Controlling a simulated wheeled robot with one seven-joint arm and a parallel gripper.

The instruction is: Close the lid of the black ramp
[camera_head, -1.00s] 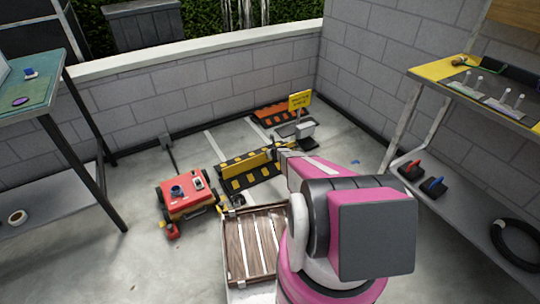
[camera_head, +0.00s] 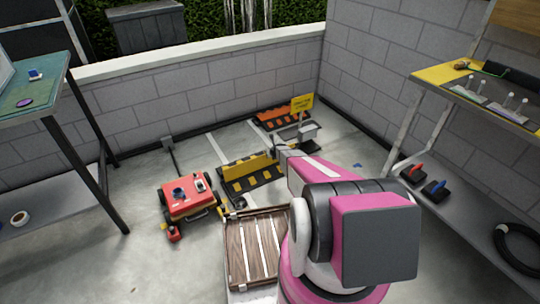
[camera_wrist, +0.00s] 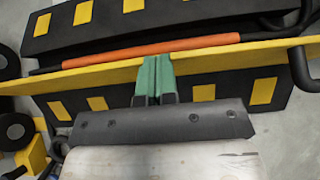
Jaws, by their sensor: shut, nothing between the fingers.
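The black ramp (camera_head: 262,180) with yellow patches lies on the floor left of my gripper (camera_head: 280,151) in the head view. A yellow lid strip (camera_head: 246,164) stands up along it, so the lid looks raised. In the wrist view, the yellow strip (camera_wrist: 210,55) crosses between two black panels with yellow patches, the far one (camera_wrist: 165,18) and the near one (camera_wrist: 270,92). An orange rod or cable (camera_wrist: 150,50) runs along its far side. My gripper's green fingertips (camera_wrist: 153,77) are shut and empty against or just over the strip; contact is unclear.
A red wheeled cart (camera_head: 188,197) stands left of the ramp, and a slatted wooden crate (camera_head: 256,250) is in front. An orange-and-black ramp (camera_head: 280,118) and a yellow sign (camera_head: 301,103) are behind. A shelf (camera_head: 470,190) stands right; a block wall closes the back.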

